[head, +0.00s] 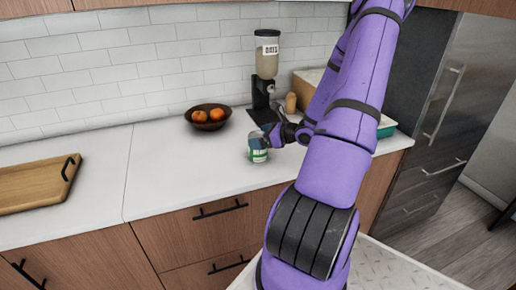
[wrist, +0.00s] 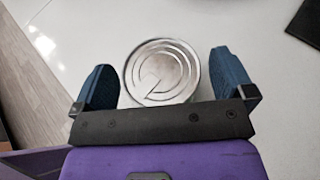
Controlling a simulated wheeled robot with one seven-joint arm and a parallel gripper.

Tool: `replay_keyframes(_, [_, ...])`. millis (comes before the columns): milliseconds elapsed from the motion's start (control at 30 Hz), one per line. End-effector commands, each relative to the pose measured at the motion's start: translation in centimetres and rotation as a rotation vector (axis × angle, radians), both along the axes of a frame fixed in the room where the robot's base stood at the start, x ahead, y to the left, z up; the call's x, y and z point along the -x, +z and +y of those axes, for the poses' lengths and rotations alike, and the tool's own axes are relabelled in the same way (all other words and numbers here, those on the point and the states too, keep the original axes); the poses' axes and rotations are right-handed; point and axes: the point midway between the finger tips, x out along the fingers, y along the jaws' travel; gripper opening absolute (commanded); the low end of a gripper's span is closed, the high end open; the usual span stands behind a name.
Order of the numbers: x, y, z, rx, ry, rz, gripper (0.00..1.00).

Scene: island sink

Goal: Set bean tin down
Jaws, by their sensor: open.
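The bean tin (head: 257,152) stands upright on the white countertop (head: 165,165), near its front edge, with a green and white label. In the wrist view I look down on the tin's silver lid (wrist: 161,71), which lies between the two blue fingers. My gripper (head: 268,140) is at the tin's upper part. In the wrist view my gripper (wrist: 161,85) is open, with a visible gap between each finger and the lid. Part of the tin is hidden by the gripper in the head view.
A bowl of oranges (head: 208,117) and an oats dispenser (head: 266,70) stand behind the tin. A wooden tray (head: 38,186) with black handles lies at the far left. The counter between tray and tin is clear. A fridge (head: 425,100) stands at the right.

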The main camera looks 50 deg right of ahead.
Motion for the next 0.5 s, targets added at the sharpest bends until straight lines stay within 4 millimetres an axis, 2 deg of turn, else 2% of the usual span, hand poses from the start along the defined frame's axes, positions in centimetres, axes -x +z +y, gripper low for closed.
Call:
replay_keyframes(133, [-1.00, -0.37, 0.20, 0.000, 0.000, 0.000, 1.00])
replay_keyframes(367, [-1.10, -0.40, 0.23, 0.000, -0.001, 0.000, 1.00])
replay_keyframes(500, [-1.09, -0.39, 0.24, 0.000, -0.001, 0.000, 0.70])
